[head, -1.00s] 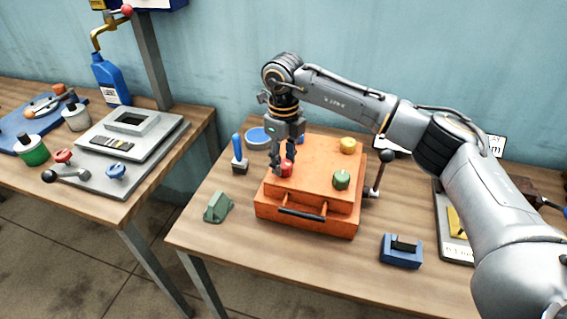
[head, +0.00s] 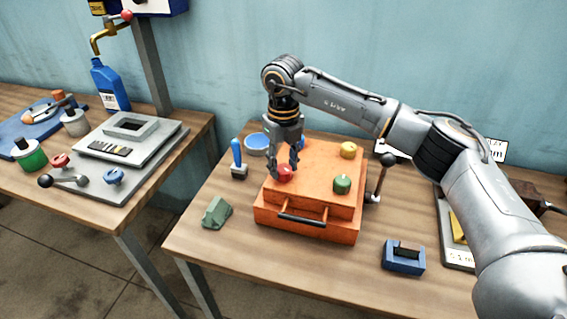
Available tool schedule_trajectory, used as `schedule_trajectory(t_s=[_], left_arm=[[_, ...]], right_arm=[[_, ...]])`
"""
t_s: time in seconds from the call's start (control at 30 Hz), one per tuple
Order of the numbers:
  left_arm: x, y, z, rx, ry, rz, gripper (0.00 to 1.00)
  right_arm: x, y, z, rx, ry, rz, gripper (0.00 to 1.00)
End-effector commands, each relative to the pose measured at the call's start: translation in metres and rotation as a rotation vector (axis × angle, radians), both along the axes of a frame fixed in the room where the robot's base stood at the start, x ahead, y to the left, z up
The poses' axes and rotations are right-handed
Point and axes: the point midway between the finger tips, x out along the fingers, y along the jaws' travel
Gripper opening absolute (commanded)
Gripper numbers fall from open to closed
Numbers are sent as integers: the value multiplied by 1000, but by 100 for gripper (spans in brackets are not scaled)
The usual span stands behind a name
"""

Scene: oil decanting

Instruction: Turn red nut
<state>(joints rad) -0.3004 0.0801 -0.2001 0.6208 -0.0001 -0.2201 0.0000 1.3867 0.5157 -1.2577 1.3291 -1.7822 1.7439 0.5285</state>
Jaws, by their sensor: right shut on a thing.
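The red nut (head: 285,173) sits on top of the orange box (head: 325,185), near its left front corner. My right gripper (head: 282,168) points down from above and is shut on the red nut, with its fingers on either side of it. A green nut (head: 342,184) and a yellow nut (head: 348,150) stand on the same box top. A blue nut (head: 302,143) is partly hidden behind the gripper. My left gripper is not in view.
A lever with a black knob (head: 388,160) stands at the box's right side. A second table with a blue bottle (head: 110,85) stands left.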

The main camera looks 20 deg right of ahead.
Motion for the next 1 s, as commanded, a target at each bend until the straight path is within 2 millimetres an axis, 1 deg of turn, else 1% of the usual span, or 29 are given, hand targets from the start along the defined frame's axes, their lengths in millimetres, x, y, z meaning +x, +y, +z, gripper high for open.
schedule_trajectory(t_s=[0.13, 0.17, 0.2, 0.27, 0.57, 0.67, 0.77, 1.0], left_arm=[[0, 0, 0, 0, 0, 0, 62], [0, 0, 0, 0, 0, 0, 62], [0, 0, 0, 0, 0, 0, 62], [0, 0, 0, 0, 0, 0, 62], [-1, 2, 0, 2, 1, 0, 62], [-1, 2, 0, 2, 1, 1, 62], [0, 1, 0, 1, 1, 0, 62], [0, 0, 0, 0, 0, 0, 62]], right_arm=[[0, 0, -1, 0, 2, -2, 7], [0, 0, -1, 0, 2, -2, 42], [0, 0, -1, 0, 2, -1, 51], [0, 0, -1, 0, 2, -1, 62], [0, 0, 0, 0, 0, 0, 62], [0, 0, 6, 0, -1, 0, 62], [1, 0, 20, 0, -3, 0, 62], [1, 0, 72, 1, -4, -1, 62]])
